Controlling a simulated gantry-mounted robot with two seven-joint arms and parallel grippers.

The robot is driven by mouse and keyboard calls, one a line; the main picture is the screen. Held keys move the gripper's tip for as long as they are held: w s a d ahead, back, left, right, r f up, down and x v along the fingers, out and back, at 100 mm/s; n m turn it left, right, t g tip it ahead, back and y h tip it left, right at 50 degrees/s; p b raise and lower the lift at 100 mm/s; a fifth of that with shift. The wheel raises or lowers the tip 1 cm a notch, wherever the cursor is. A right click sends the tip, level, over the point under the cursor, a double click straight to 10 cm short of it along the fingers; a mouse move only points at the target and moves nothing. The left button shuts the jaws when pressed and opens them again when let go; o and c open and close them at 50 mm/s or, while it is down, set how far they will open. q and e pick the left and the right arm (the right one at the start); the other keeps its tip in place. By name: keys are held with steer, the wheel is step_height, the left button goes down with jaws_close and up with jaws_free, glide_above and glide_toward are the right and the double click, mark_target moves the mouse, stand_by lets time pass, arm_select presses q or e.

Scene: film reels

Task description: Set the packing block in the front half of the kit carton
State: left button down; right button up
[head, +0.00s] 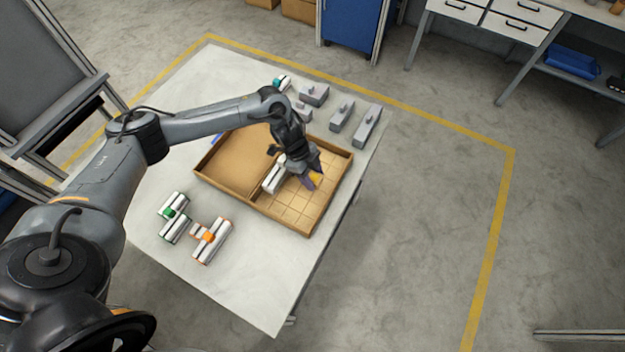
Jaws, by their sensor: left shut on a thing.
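The kit carton (276,210) is a shallow brown tray on the table. A divider splits it into a plain half on the left and a half with a grid floor on the right. My left gripper (309,177) reaches down into the grid half. A white piece with dark stripes (273,180) lies beside the divider, left of the gripper. My right gripper is not in view.
Green-marked white pieces (174,232) and an orange-marked one (216,243) lie on the table (262,290) left of the carton. Several grey blocks (341,116) and a teal-marked piece (283,82) stand behind it. The table's near corner is clear.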

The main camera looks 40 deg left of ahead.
mark_target(313, 181)
arm_select(q)
step_height(313, 181, down, 3)
steer(key=shift+r, duration=0.1)
stand_by(0.3)
steer(key=shift+c, duration=2.4)
jaws_free()
steer(key=shift+f, duration=0.2)
steer(key=shift+r, duration=0.15)
